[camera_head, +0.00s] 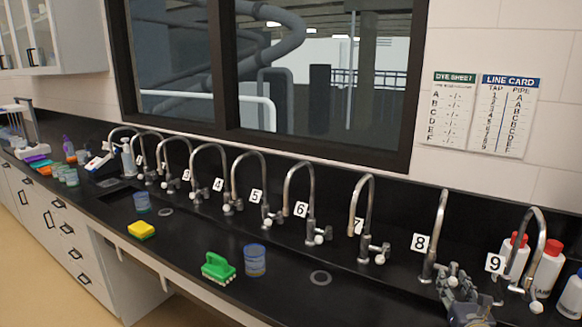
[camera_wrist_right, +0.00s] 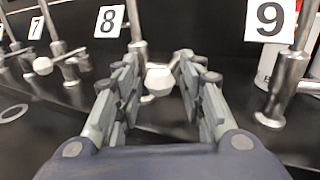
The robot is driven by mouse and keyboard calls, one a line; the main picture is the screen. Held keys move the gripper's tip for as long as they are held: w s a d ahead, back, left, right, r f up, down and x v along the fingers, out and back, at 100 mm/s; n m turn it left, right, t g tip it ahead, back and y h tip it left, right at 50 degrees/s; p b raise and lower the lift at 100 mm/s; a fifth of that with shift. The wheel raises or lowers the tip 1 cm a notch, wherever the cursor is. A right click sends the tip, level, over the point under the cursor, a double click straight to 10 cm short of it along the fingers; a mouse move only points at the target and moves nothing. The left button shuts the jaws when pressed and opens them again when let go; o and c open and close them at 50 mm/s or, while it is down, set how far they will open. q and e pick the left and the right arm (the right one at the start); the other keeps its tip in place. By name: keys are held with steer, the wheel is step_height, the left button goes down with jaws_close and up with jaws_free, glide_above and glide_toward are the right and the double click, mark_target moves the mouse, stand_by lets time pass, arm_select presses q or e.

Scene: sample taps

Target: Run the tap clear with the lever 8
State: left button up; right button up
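Tap 8 (camera_head: 440,230) is a tall metal gooseneck beside its number plate 8 (camera_head: 421,242). The plate also shows in the right wrist view (camera_wrist_right: 109,21). Its lever has a pale knob (camera_wrist_right: 160,78), which appears between the fingertips of my right gripper (camera_wrist_right: 158,66). The fingers are apart, with a gap showing beside the knob; I cannot tell if either finger touches it. In the head view my right gripper (camera_head: 458,290) is just in front of tap 8's base and partly hides it. No flow from tap 8 can be made out. My left gripper is not in view.
Tap 7 (camera_head: 366,215) stands left of tap 8, tap 9 (camera_head: 537,240) close on its right. Bottles with red caps (camera_head: 547,270) stand behind tap 9. A green brush (camera_head: 218,268) and a blue cup (camera_head: 255,260) are on the black counter. A line card (camera_head: 503,115) hangs above.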

steer(key=shift+d, duration=0.6)
steer(key=shift+s+d+b, duration=0.2)
steer(key=shift+d+b, duration=0.2)
steer(key=shift+d, duration=0.4)
steer(key=shift+s+d+f+b, duration=0.15)
steer(key=shift+d+b, duration=0.2)
steer(key=shift+d, duration=0.6)
steer(key=shift+s+d+r+b, duration=0.1)
steer(key=shift+d+b, duration=0.25)
steer(key=shift+d, duration=0.6)
steer(key=shift+a, duration=0.1)
stand_by(0.8)
